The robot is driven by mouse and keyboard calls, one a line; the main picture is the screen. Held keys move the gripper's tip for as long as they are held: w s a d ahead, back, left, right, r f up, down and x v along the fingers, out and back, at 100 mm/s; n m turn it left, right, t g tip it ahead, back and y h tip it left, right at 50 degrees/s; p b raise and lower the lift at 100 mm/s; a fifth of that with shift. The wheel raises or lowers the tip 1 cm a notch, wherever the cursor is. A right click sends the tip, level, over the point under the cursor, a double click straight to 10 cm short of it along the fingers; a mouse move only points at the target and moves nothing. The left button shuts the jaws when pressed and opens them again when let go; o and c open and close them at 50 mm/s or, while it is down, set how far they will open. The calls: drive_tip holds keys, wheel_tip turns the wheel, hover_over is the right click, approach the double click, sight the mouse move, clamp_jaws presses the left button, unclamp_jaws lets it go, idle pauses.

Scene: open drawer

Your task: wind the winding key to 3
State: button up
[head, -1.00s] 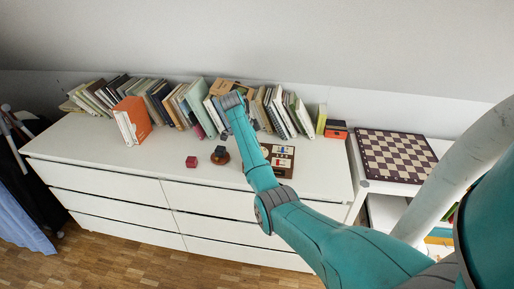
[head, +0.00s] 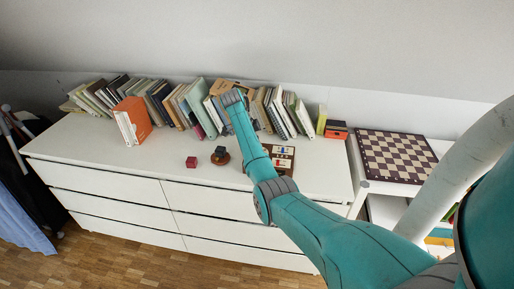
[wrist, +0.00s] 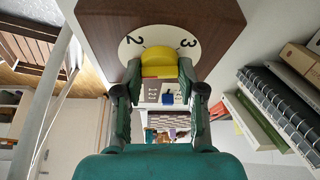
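The yellow winding key (wrist: 159,69) sits on a white round dial (wrist: 132,47) in the wrist view. The key's exact pointing is hard to read. In the head view my arm hides the fingers, the key and the dial.
The white dresser (head: 110,160) carries a row of books (head: 185,103), an orange book (head: 132,120), a red cube (head: 191,162), a dark item on a round brown base (head: 221,157) and a small board (head: 284,160). A chessboard (head: 396,156) lies to the right. The dresser's front left is clear.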

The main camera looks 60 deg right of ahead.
drive_tip(key=o, duration=0.4)
drive_tip(key=shift+o, duration=0.2)
